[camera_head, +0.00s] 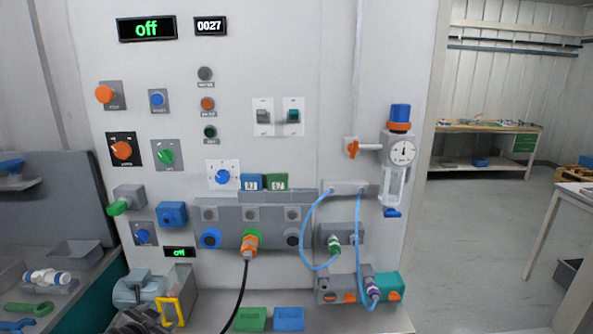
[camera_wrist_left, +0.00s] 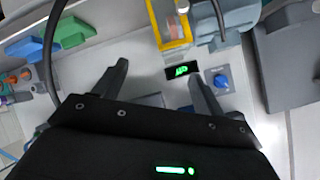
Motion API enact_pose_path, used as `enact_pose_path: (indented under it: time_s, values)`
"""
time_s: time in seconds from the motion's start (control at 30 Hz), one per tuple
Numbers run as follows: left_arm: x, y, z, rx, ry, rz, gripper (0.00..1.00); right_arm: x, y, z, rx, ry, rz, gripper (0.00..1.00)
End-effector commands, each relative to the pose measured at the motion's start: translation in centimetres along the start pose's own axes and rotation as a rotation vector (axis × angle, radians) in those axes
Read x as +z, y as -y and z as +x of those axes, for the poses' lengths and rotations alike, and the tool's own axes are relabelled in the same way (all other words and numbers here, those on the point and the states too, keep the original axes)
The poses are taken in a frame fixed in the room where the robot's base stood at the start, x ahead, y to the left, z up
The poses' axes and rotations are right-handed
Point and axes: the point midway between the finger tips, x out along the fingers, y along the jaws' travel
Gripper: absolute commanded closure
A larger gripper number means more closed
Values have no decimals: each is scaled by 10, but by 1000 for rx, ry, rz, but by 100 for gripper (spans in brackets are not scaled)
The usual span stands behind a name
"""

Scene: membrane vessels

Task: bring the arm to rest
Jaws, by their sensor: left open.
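My left gripper (camera_wrist_left: 159,71) shows in the left wrist view with its two dark fingers spread apart and nothing between them. Past the fingers are a small green-lit display (camera_wrist_left: 182,70), a blue knob (camera_wrist_left: 220,81) and a yellow frame (camera_wrist_left: 172,42). In the head view the same display (camera_head: 180,252), knob (camera_head: 143,234) and yellow frame (camera_head: 172,312) are at the lower left of the panel. A dark shape at the bottom edge beside the yellow frame may be part of my left arm; I cannot tell. My right gripper is not seen.
The upright grey panel (camera_head: 300,60) carries knobs, switches and a gauge (camera_head: 402,153). A black cable hangs from an orange-green connector (camera_head: 250,243); blue hoses (camera_head: 308,235) loop at the right. Green (camera_head: 250,319) and blue (camera_head: 289,319) trays sit low in front. Open floor (camera_head: 475,230) lies right.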

Motion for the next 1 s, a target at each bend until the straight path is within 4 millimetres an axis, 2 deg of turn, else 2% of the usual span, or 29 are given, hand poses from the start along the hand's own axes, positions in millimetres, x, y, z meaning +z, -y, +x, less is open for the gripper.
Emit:
enact_pose_path:
  time_s: [0.03,0.1,0.2,0.3,0.5,0.83,0.9,1.0]
  values:
    - [29,-32,-14,36,56,-22,29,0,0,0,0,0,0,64]
    - [64,-70,-37,79,139,-56,29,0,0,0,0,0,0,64]
    - [107,-113,-74,135,249,-104,29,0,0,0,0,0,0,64]
    - [136,-142,-106,177,337,-144,29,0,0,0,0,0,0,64]
    - [175,-179,-160,243,470,-209,29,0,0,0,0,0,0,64]
    - [213,-219,-240,332,652,-304,29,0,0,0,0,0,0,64]
    - [225,-226,-220,331,655,-297,29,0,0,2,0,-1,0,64]
    - [240,-238,-202,334,663,-294,29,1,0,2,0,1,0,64]
